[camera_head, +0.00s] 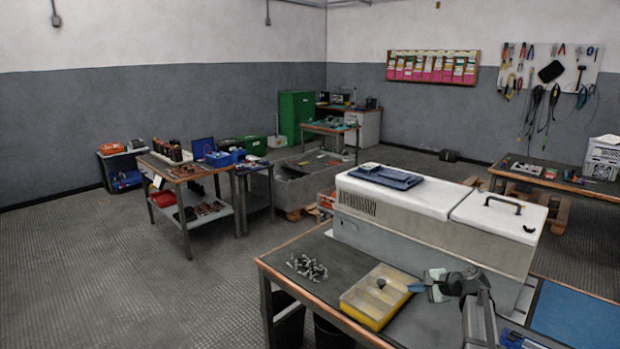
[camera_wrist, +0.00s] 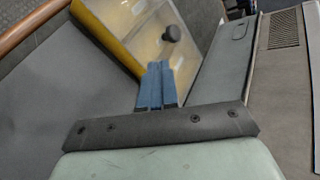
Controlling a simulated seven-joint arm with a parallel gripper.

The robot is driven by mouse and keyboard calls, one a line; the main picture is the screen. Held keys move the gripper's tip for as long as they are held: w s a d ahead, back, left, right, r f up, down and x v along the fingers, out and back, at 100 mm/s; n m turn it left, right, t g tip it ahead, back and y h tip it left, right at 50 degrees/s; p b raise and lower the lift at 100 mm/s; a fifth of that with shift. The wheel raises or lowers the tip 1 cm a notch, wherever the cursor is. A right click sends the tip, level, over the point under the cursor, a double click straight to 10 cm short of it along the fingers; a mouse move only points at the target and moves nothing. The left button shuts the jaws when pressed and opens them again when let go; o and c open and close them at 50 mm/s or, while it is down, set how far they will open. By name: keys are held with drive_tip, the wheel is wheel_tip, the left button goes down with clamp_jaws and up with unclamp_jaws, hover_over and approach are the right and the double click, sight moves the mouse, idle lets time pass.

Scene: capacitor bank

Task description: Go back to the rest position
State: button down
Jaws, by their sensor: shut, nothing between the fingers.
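My gripper (camera_head: 415,288) is at the right end of my arm's reach over the near workbench, just right of the yellow tray. In the wrist view its two blue fingers (camera_wrist: 156,86) are together, with nothing between them. The yellow tray (camera_head: 373,318) has compartments under a pale surface, and it also shows in the wrist view (camera_wrist: 105,30). A dark round capacitor-like piece (camera_head: 381,283) stands on or in the tray, and it shows beyond the fingertips in the wrist view (camera_wrist: 173,33), apart from them.
A pile of small capacitors (camera_head: 307,268) lies on the bench left of the tray. A large white cabinet (camera_head: 430,232) stands behind the bench, close to my gripper. The bench top (camera_head: 305,245) has bare room around the pile. Other tables stand farther back.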

drive_tip(key=w+a+r+n+y, duration=0.1)
drive_tip(key=a+r+y, duration=0.1)
drive_tip(key=a, duration=0.9)
drive_tip(key=a+r+y, duration=0.2)
drive_tip(key=a, duration=1)
drive_tip(key=s+a+f+n+g+h, duration=0.1)
drive_tip(key=s+f+n+g, duration=0.15)
drive_tip(key=s+f, duration=0.65)
drive_tip(key=s+f+n+g+h, duration=0.1)
drive_tip(key=s+f+g+h, duration=0.15)
drive_tip(key=s+f, duration=0.7)
drive_tip(key=s+a+f+n+g+h, duration=0.1)
drive_tip(key=s+f+n+g, duration=0.2)
drive_tip(key=f, duration=1.2)
drive_tip(key=s+d+f+n+g+h, duration=0.2)
drive_tip(key=s+f, duration=0.2)
drive_tip(key=s, duration=0.7)
drive_tip(key=s+d+f+n+g+h, duration=0.2)
drive_tip(key=s+f, duration=0.3)
drive_tip(key=s, duration=0.7)
drive_tip(key=s+d+f+n+g+h, duration=0.2)
drive_tip(key=s+f+g, duration=0.1)
drive_tip(key=s, duration=0.8)
drive_tip(key=shift+s+d+f+n+h, duration=0.3)
drive_tip(key=shift+d+f+n+h, duration=0.1)
drive_tip(key=shift+f, duration=0.4)
